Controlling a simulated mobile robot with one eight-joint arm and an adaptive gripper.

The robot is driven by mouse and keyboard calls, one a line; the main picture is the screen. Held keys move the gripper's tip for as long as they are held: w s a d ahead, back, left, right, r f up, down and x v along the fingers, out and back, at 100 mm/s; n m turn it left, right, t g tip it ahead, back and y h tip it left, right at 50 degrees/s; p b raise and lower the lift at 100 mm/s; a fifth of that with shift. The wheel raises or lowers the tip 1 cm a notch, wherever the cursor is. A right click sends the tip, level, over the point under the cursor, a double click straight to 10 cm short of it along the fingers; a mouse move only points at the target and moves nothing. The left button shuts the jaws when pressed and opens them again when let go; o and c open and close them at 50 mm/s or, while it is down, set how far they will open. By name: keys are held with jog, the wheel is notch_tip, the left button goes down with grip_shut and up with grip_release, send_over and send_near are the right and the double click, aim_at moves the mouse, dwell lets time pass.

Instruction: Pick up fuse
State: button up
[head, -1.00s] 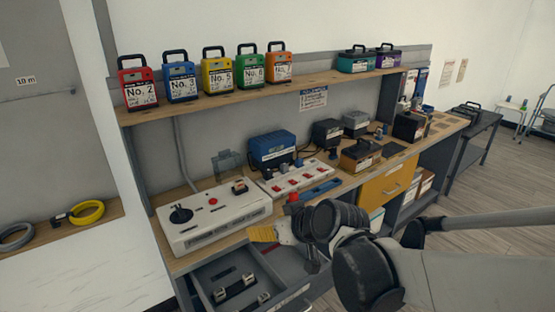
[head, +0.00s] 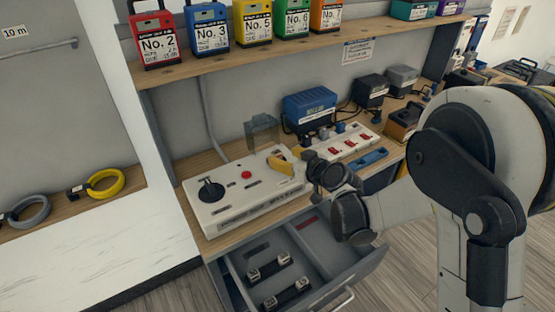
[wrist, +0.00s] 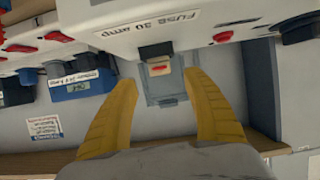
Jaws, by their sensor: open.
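My gripper (head: 284,160) is open with its yellow fingers over the right end of the white panel box (head: 238,212). In the wrist view the fingers (wrist: 161,80) are spread apart, with nothing between them held. A dark piece with a metal-coloured base (wrist: 156,50), which looks like the fuse in its holder, sits by the "FUSE 30 amp" label (wrist: 150,25), just ahead of and between the fingertips. In the head view my gripper hides this spot. Two dark cartridges with metal ends, fuse-like, lie in the open drawer (head: 345,268): one farther back (head: 270,267), one nearer (head: 286,294).
A clear hinged cover (head: 263,131) stands raised behind the panel box. A blue box (head: 309,107) and a white strip with red switches (head: 352,143) are close on the right. A shelf (head: 250,56) with several numbered coloured cases hangs above. The drawer juts out below.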

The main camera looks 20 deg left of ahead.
aim_at(277, 152)
jog(key=b+x, duration=0.2)
jog(key=x, duration=0.3)
jog(key=shift+a+r, duration=0.1)
jog(key=shift+a, duration=0.05)
grip_shut()
